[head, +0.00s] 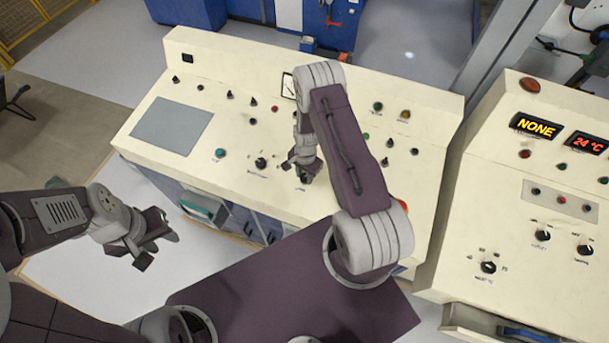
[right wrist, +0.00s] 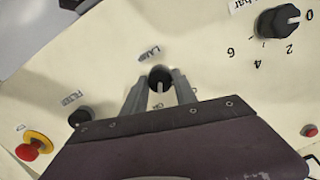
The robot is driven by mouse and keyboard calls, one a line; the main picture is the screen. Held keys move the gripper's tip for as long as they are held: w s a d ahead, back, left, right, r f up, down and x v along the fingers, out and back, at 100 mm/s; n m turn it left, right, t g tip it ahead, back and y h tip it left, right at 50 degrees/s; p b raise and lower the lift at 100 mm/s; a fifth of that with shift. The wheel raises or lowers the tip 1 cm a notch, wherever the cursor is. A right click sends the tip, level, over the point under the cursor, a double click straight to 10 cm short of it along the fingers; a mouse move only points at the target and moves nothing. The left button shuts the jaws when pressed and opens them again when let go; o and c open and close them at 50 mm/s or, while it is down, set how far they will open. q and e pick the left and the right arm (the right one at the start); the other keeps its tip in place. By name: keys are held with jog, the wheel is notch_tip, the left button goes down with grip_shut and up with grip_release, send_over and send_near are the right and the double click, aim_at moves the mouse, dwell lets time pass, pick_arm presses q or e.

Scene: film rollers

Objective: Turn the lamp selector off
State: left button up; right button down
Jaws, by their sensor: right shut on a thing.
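The lamp selector (right wrist: 160,77) is a black knob on the cream panel, below a printed LAMP label in the right wrist view. My right gripper (right wrist: 160,92) has one finger on each side of it and is shut on it. A pale pointer line on the knob runs toward a small label below it, too blurred to read surely. In the head view my right gripper (head: 304,172) reaches down to the front part of the panel and hides most of the knob. My left gripper (head: 150,241) is open and empty, left of the console's front.
A FILTER knob (right wrist: 80,116) and a red-and-yellow stop button (right wrist: 33,146) lie left of the lamp selector. A numbered dial (right wrist: 279,21) lies up right. A second console (head: 500,205) with lit displays stands at the right. The grey plate (head: 170,126) is clear.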

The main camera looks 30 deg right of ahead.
aim_at(302, 176)
jog(key=n+b, duration=0.3)
jog(key=n, duration=0.2)
jog(key=shift+w+f+n, duration=0.1)
jog(key=shift+f+n, duration=0.05)
jog(key=shift+n, duration=0.15)
jog(key=n+b, duration=0.1)
jog(key=n, duration=0.2)
jog(key=shift+h+b, duration=0.3)
jog(key=shift+b, duration=0.1)
jog(key=shift+n+b, duration=0.4)
jog(key=shift+n, duration=1)
jog(key=shift+r, duration=0.2)
jog(key=c, duration=1)
grip_release()
jog(key=shift+g, duration=0.3)
jog(key=r, duration=0.2)
jog(key=r+b, duration=0.1)
jog(key=r, duration=0.2)
jog(key=r+b, duration=0.1)
jog(key=r, duration=0.1)
jog(key=shift+w+a+r, duration=0.2)
jog(key=shift+a+r, duration=0.1)
jog(key=shift+r, duration=0.7)
